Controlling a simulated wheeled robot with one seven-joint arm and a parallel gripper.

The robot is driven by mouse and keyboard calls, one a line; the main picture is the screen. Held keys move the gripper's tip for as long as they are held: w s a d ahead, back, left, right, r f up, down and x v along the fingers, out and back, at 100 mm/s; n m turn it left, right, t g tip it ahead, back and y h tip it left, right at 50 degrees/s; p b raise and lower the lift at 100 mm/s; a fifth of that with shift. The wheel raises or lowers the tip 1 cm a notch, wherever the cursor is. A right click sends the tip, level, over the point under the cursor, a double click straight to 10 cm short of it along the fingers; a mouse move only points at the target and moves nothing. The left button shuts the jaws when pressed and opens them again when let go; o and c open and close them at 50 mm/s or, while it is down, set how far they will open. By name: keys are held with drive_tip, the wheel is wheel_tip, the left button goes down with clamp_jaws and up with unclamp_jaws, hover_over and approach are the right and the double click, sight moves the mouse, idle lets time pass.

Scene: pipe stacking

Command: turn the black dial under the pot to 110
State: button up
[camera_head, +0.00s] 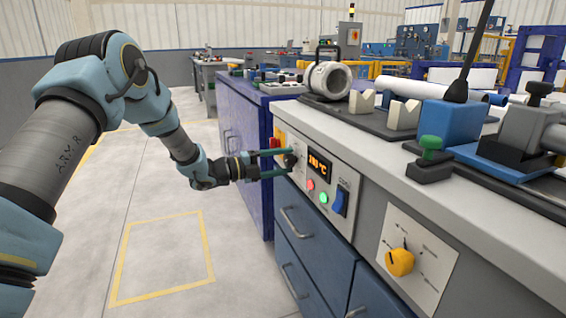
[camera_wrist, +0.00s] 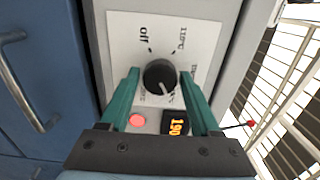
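The black dial (camera_wrist: 160,76) sits on a white plate (camera_wrist: 206,26) in the wrist view. Its white mark points down and slightly right, toward a label partly hidden by a green finger. "Off" is at the upper left and "110°C" at the upper right. An orange display (camera_wrist: 176,124) reads about 190. My gripper (camera_wrist: 159,74) is open, its two green fingers on either side of the dial with small gaps showing. In the head view my gripper (camera_head: 284,161) reaches the panel at the dial (camera_head: 290,161), below the pot (camera_head: 328,79) on the bench.
A red light (camera_head: 310,185), a green light (camera_head: 323,198) and a blue switch (camera_head: 340,202) are on the same panel. A yellow dial (camera_head: 400,262) is farther right. Blue drawers with handles (camera_head: 296,222) lie below. Clear floor (camera_head: 165,250) is left of the bench.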

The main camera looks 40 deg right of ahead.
clamp_jaws()
drive_tip(key=shift+n, duration=0.3)
drive_tip(key=n+p, duration=0.2)
drive_tip(key=n, duration=0.2)
drive_tip(key=shift+n, duration=0.3)
drive_tip(key=n+p, duration=0.3)
drive_tip(key=n, duration=0.3)
drive_tip(key=n+p, duration=0.3)
drive_tip(key=n, duration=0.3)
drive_tip(key=shift+n, duration=0.3)
drive_tip(key=n+p, duration=0.2)
drive_tip(key=n, duration=0.4)
drive_tip(key=shift+f, duration=0.1)
idle(0.3)
